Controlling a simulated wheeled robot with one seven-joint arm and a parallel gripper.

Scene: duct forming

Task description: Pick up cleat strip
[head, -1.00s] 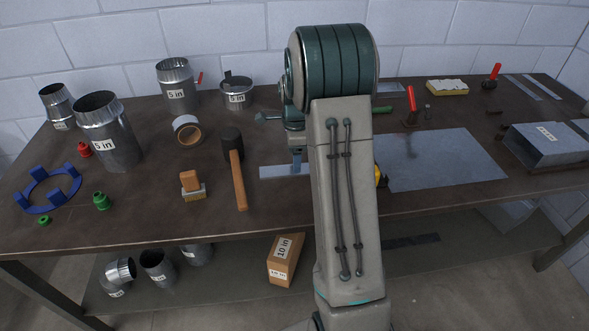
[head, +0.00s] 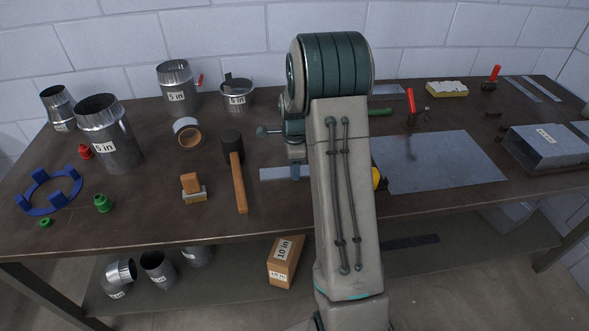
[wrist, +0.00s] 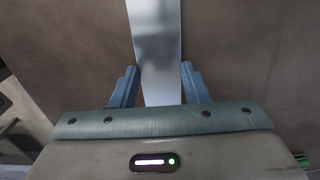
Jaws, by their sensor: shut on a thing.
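The cleat strip (head: 275,174) is a flat, pale metal strip near the middle front of the bench, partly hidden behind my arm in the head view. In the wrist view the strip (wrist: 157,45) runs from the top edge down between my gripper's two blue fingers. My gripper (wrist: 161,84) is shut on the strip, with one finger against each long edge. In the head view my gripper (head: 297,172) is mostly hidden behind my arm, low over the strip. Whether the strip touches the bench cannot be told.
A mallet (head: 238,175) and a brush (head: 193,188) lie left of the strip. A large sheet of metal (head: 440,160) lies to the right, with a yellow item (head: 376,178) at its near left corner. Duct pieces (head: 110,135) stand at the back left.

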